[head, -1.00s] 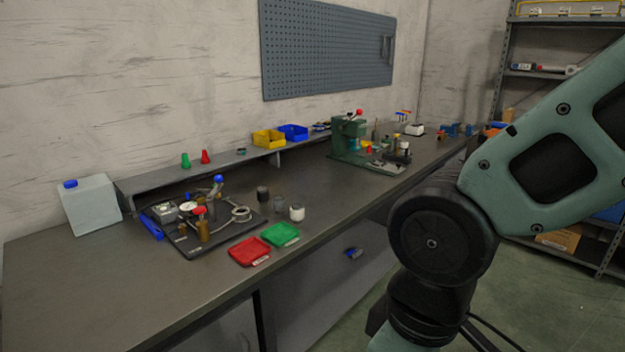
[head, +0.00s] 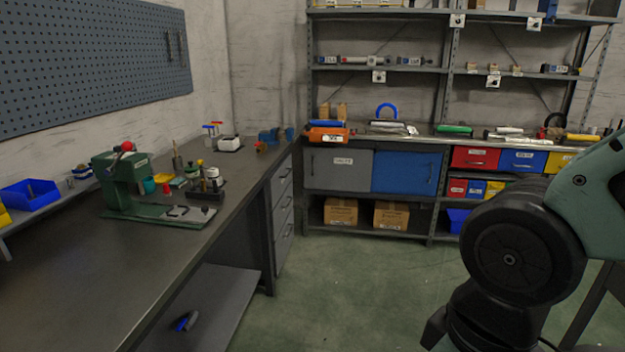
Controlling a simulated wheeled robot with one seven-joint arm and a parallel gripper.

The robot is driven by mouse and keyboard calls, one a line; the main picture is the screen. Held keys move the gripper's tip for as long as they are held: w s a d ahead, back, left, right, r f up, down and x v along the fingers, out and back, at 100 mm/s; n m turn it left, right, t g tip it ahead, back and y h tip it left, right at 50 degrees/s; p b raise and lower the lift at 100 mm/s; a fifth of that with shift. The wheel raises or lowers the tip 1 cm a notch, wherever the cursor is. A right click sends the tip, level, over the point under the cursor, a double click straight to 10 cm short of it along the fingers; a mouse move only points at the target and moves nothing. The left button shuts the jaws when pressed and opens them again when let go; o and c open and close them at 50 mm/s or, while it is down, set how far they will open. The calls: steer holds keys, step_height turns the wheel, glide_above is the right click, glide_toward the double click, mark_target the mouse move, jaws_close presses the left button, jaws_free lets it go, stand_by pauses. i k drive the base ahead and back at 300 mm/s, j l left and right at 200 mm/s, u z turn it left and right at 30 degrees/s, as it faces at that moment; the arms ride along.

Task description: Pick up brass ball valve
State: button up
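I cannot make out a brass ball valve for certain in the head view. Small tan or brass-coloured pieces (head: 494,69) sit on the middle shelf of the rack at the back right, too small to identify. My gripper is not in view. Only links of my arm show at the right edge, and they hide part of the rack's lower right.
A workbench (head: 60,262) runs along the left with a green press (head: 118,186), a blue bin (head: 30,196) and a blue vise (head: 270,136). A steel rack (head: 447,100) with coloured drawers and cartons (head: 340,212) stands at the back. The green floor (head: 335,290) between is clear.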

mark_target(260, 147)
steer(key=i+z, duration=0.3)
steer(key=i, duration=1.15)
steer(key=i+u, duration=0.2)
steer(key=i, duration=0.35)
steer(key=i+l+u, duration=0.15)
steer(key=i, duration=0.45)
steer(key=i+l+u, duration=0.2)
steer(key=i, duration=0.35)
steer(key=i+u, duration=0.8)
steer(key=i+l+u, duration=0.25)
steer(key=u, duration=0.15)
